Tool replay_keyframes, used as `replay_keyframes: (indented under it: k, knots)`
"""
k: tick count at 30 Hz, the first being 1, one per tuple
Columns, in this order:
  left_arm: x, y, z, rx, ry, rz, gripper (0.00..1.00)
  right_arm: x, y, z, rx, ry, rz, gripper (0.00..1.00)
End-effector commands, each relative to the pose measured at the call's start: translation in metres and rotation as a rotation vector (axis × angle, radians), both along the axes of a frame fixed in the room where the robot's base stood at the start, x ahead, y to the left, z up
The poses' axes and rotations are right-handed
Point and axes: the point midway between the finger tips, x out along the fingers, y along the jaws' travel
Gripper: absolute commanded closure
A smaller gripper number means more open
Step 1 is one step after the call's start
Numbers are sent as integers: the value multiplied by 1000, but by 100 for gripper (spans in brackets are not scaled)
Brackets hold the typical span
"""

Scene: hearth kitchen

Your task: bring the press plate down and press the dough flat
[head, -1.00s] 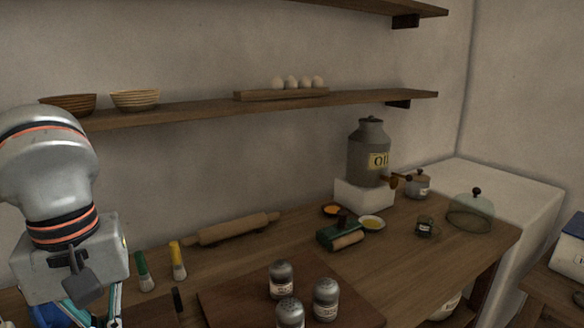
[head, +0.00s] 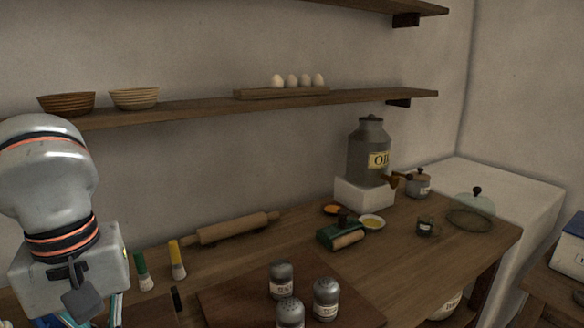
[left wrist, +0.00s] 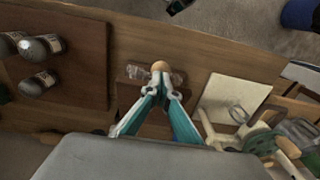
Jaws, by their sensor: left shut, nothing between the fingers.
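My left gripper (left wrist: 161,88) shows in the left wrist view with its teal fingers drawn together and nothing between them. Its tips are close to a round wooden knob (left wrist: 160,66); I cannot tell whether they touch it. Clear plate-like parts (left wrist: 139,73) show on both sides of the knob, over a brown wooden piece on the table. I cannot make out the dough, which may be hidden under these parts and the fingers. In the head view my left arm is at the lower left, and its fingertips are cut off by the frame edge. My right gripper is in neither view.
A dark board (head: 225,303) with several shakers (head: 281,280) stands beside the work spot. Two brushes (head: 144,272) and a rolling pin (head: 233,229) are behind it. In the left wrist view a pale board (left wrist: 235,95) lies to the right. The table's edge runs close by.

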Motion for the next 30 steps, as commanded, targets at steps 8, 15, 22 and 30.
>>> replay_keyframes:
  k: [8, 15, 22, 30]
  knots:
    - [0, 0, 0, 0, 0, 0, 100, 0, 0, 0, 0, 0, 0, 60]
    - [-1, 0, -1, 0, 0, -1, 100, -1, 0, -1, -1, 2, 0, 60]
    - [-2, -1, -6, 0, 1, -2, 100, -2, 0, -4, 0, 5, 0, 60]
    - [-4, -3, -11, 0, 1, -1, 100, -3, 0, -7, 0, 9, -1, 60]
